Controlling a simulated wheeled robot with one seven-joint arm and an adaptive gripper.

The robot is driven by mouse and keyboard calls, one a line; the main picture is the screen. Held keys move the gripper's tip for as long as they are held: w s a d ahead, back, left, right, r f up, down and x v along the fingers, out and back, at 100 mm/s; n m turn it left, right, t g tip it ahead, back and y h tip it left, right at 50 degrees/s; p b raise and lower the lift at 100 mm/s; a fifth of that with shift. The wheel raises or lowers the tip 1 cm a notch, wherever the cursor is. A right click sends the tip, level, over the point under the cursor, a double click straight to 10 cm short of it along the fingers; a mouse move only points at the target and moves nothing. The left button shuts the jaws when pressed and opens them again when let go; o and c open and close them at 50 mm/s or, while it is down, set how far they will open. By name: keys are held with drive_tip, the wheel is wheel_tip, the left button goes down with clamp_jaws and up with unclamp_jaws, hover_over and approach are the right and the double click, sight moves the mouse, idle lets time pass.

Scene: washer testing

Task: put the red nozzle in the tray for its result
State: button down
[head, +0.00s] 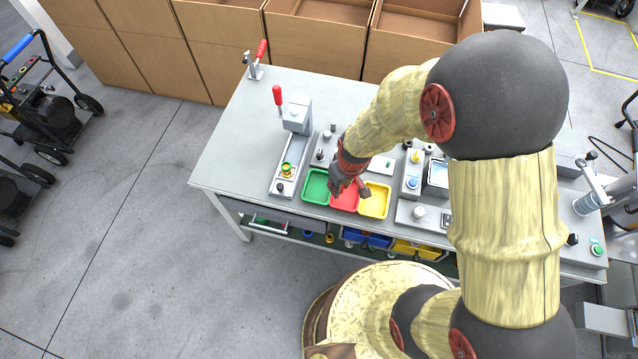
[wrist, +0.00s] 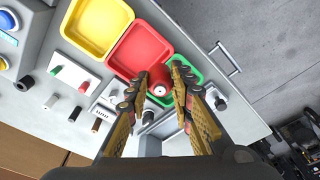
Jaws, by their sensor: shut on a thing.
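My gripper (wrist: 160,78) is shut on the red nozzle (wrist: 160,89), a small round red piece with a pale end and dark centre, seen between the fingers in the wrist view. In the head view my gripper (head: 346,184) is over the row of trays, around the green and red ones; the nozzle cannot be made out there. The green tray (head: 316,186) is on the left, the red tray (head: 346,203) in the middle and the yellow tray (head: 375,201) on the right. The wrist view shows the red tray (wrist: 138,48) empty where visible; the gripper partly hides the green tray.
A clamp fixture with a red handle (head: 278,96) stands left of the trays. A white holder (wrist: 72,72) with small coloured pegs is beside them. A device with a blue button (head: 412,183) stands right of the yellow tray. Cardboard boxes (head: 318,40) stand behind the table.

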drive_tip(key=w+a+f, duration=0.1)
drive_tip(key=w+f, duration=0.1)
drive_tip(key=w+a+f, duration=0.4)
drive_tip(key=shift+f+b, duration=0.3)
drive_tip(key=shift+b, duration=0.1)
drive_tip(key=shift+w+a+f, duration=0.3)
drive_tip(key=shift+a+f, duration=0.05)
drive_tip(key=shift+f, duration=1.65)
drive_tip(key=shift+f+b, duration=0.2)
drive_tip(key=shift+b, duration=0.2)
drive_tip(key=c, duration=2)
unclamp_jaws()
drive_tip(key=shift+o, duration=0.8)
